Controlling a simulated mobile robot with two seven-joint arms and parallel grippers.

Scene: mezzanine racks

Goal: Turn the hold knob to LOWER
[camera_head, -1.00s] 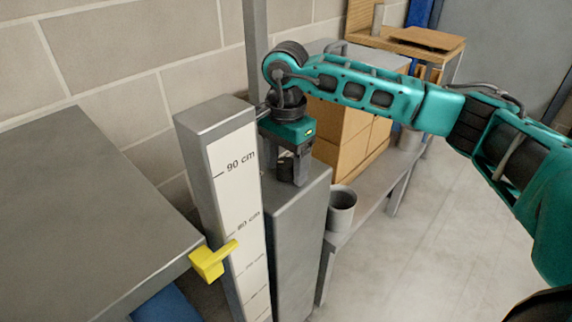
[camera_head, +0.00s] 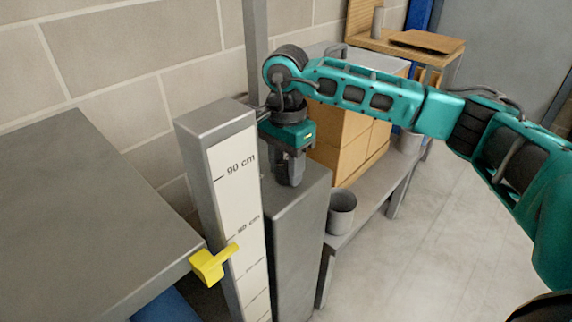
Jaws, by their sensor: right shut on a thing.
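My right gripper (camera_head: 288,174) points down onto the top of a grey pedestal box (camera_head: 300,225) behind the scale post. Its fingers are shut on a small dark thing at the box top, most likely the hold knob, which the fingers almost wholly hide. I cannot read any LOWER mark or tell which way the knob points. The grey post (camera_head: 205,160) carries a white height scale (camera_head: 240,190) marked 90 cm and 80 cm. A yellow pointer (camera_head: 210,266) on the platform corner reaches over the scale a little below the 80 cm mark. My left gripper is not in view.
A grey platform (camera_head: 80,210) fills the left side, close to the post. A grey bench (camera_head: 378,190) with a grey cup (camera_head: 341,212) and wooden boxes (camera_head: 350,135) stands behind the pedestal. The floor (camera_head: 440,240) at right is clear.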

